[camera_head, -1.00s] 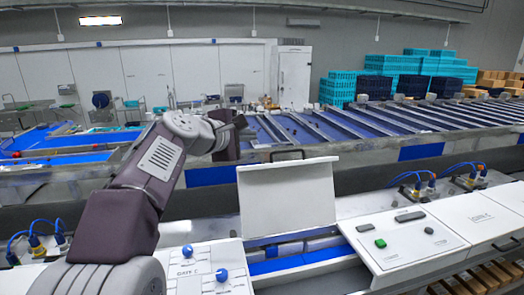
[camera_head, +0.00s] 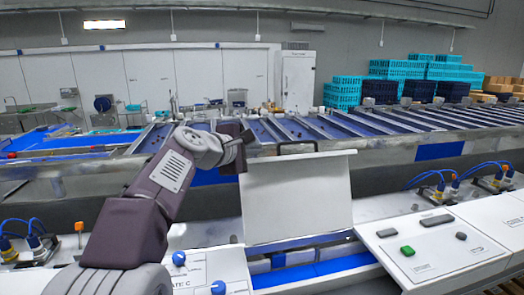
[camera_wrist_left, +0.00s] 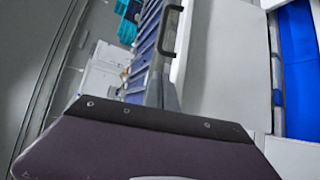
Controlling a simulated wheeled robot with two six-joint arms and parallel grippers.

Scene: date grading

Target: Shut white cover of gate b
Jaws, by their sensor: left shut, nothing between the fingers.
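A white cover (camera_head: 297,205) stands raised, nearly upright, above an open bay with a blue bottom (camera_head: 315,270). A dark handle (camera_head: 297,148) is on its upper edge. No gate letter is readable on it. In the left wrist view the cover (camera_wrist_left: 225,75) fills the upper right, with the handle (camera_wrist_left: 170,32) at its left edge. My left gripper (camera_head: 240,143) is shut and empty at the cover's upper left corner in the head view; whether it touches is unclear. My right gripper is not in view.
Right of the bay is a white panel with a green button (camera_head: 407,250) and grey buttons. Left of it is a panel with blue knobs (camera_head: 218,287) marked C. Cabled connectors (camera_head: 440,190) stand behind. Sloped blue lanes (camera_head: 330,128) lie beyond.

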